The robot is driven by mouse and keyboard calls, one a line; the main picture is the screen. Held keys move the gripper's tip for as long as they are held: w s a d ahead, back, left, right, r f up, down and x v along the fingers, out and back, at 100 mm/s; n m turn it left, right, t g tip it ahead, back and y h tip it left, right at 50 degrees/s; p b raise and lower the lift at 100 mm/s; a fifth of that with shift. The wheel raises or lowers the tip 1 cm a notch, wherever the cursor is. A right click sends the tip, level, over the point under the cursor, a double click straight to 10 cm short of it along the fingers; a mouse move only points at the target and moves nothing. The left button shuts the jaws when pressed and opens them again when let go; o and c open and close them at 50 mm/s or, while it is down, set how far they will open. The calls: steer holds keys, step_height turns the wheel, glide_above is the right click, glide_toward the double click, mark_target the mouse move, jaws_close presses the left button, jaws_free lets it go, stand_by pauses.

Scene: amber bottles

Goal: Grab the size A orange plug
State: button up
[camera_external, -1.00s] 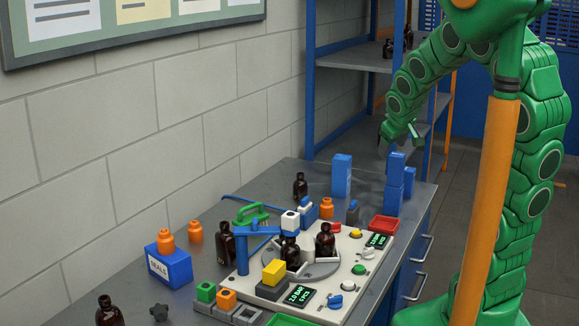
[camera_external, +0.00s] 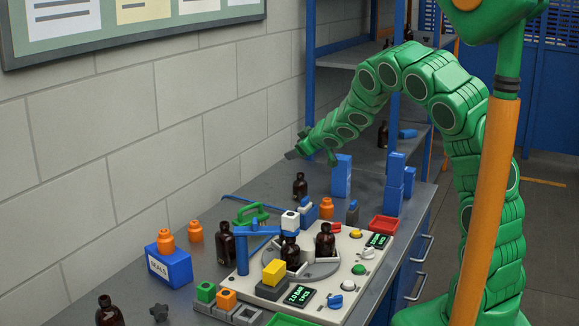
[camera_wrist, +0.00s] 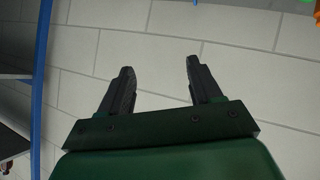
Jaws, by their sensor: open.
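Several orange plug-like pieces are in the external view. One (camera_external: 166,241) is on the blue SEALS box (camera_external: 170,268), one (camera_external: 195,232) is just right of it, and one (camera_external: 326,208) is behind the machine panel. An orange block (camera_external: 226,299) sits in a grey holder at the front. No size letter is readable on any of them. My gripper (camera_external: 294,153) is open and empty, raised above the back of the bench near the wall. The wrist view shows its two dark fingers (camera_wrist: 158,72) apart, with only wall between them.
The machine panel (camera_external: 345,250) carries amber bottles, knobs and a blue swing arm (camera_external: 258,232). A dark bottle (camera_external: 300,186) and blue blocks (camera_external: 341,176) stand near my gripper's side of the bench. A red tray (camera_external: 384,228) is at the right edge.

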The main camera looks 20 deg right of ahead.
steer(key=a+f+n+g+y, duration=0.1)
steer(key=a+f+y, duration=0.15)
steer(key=a, duration=0.35)
steer(key=a+f+n+g+y, duration=0.1)
steer(key=a+f+y, duration=0.1)
steer(key=a+f, duration=0.3)
steer(key=n+g+y, duration=0.3)
steer(key=g+y, duration=0.1)
steer(key=g, duration=0.1)
glide_toward(197, 222)
steer(key=shift+t, duration=0.3)
steer(key=shift+s+x, duration=0.1)
steer(key=shift+x, duration=2.65)
steer(key=shift+s+x, duration=0.15)
steer(key=shift+x, duration=2.55)
steer(key=shift+a, duration=0.1)
steer(key=c, duration=1.1)
